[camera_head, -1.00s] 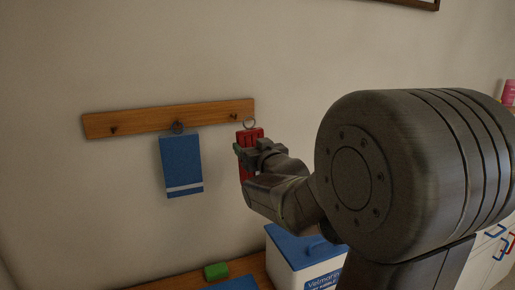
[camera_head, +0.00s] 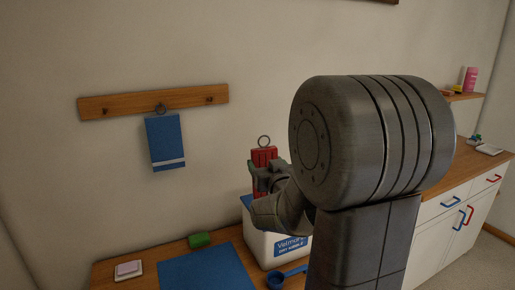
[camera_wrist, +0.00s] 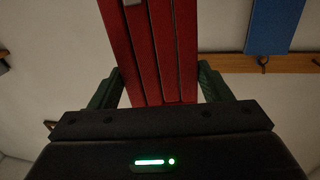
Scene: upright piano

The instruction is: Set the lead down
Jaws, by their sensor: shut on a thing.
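The lead (camera_head: 264,157) is a red bundle of strap with a metal ring at its top. My gripper (camera_head: 268,172) is shut on it and holds it upright in the air, to the right of the peg rail and in front of the wall. In the wrist view the red straps of the lead (camera_wrist: 155,50) run between the two green fingers of my gripper (camera_wrist: 157,88).
A wooden peg rail (camera_head: 92,107) on the wall holds a blue towel (camera_head: 165,140). Below, a wooden top (camera_head: 110,264) bears a blue mat (camera_head: 205,270), a green block (camera_head: 200,240), a white bin (camera_head: 262,247) and a blue scoop (camera_head: 285,277). A white cabinet (camera_head: 432,240) stands right.

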